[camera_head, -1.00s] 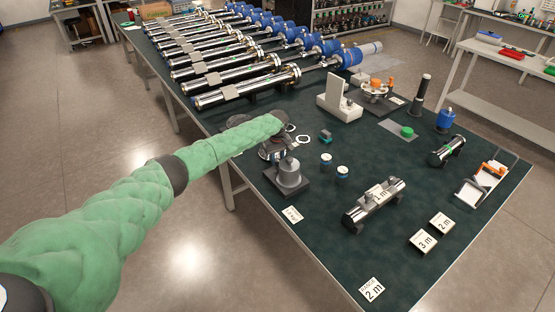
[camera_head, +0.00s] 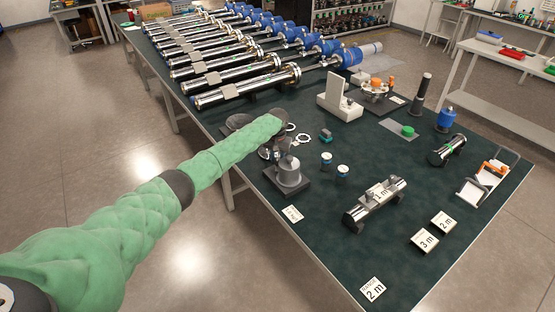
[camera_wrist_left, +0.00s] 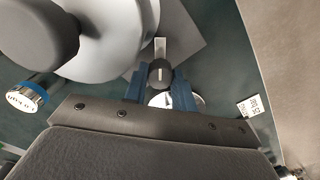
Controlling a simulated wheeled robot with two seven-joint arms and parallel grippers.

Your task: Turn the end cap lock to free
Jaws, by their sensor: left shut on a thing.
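In the left wrist view, a black knob (camera_wrist_left: 160,72) with a white pointer line sits between the two blue fingers of my left gripper (camera_wrist_left: 160,82). It looks like the end cap lock. The gripper is shut on it. The pointer line runs nearly straight up and down in that view. In the head view my left gripper (camera_head: 272,150) is partly hidden by its own arm, behind the grey weight-shaped piece (camera_head: 288,170) on its dark base, and the knob cannot be made out. My right gripper is not in view.
Two small blue-and-silver caps (camera_head: 326,159) stand right of the gripper. A steel cylinder (camera_head: 378,202) marked 1 m lies on a cradle at the front. Long steel tubes (camera_head: 248,86) line the back. A small card (camera_head: 293,214) lies near the left table edge.

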